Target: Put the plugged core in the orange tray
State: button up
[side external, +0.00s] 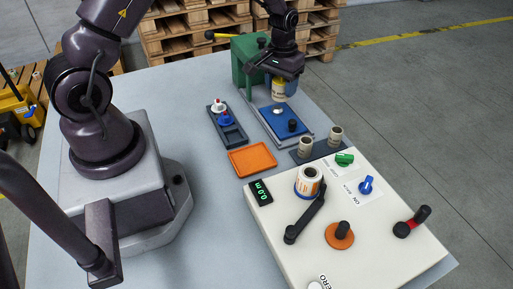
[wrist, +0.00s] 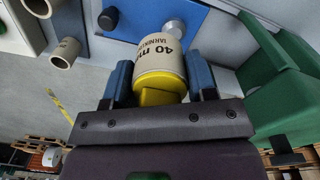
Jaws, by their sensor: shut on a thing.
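My gripper (side external: 283,79) is shut on the plugged core (side external: 279,90). In the wrist view the blue fingers of my gripper (wrist: 161,84) stand on either side of the core (wrist: 160,60), a cream tube with dark "40 m" print, and its yellow plug (wrist: 160,95) fills the end nearest the camera. The core is roughly upright over the blue plate of a fixture (side external: 272,123); whether it touches the plate is hard to tell. The orange tray (side external: 252,160) lies empty on the table, nearer the side camera.
A green block (side external: 250,62) stands close beside my gripper. A dark rack (side external: 227,128) holds a white-topped and a blue-topped piece.

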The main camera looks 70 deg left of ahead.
jog(key=s+d+m, duration=0.8)
jog(key=s+d, duration=0.3)
jog(key=s, duration=0.2)
jog(key=shift+w+a+f, duration=0.1)
jog(key=shift+a+f, duration=0.05)
jog(key=shift+f, duration=1.9)
jog(key=shift+w+a+f, duration=0.1)
jog(key=shift+a+f, duration=0.05)
jog(key=shift+f, duration=1.85)
jog(key=o, duration=0.7)
jog(key=shift+f, duration=0.1)
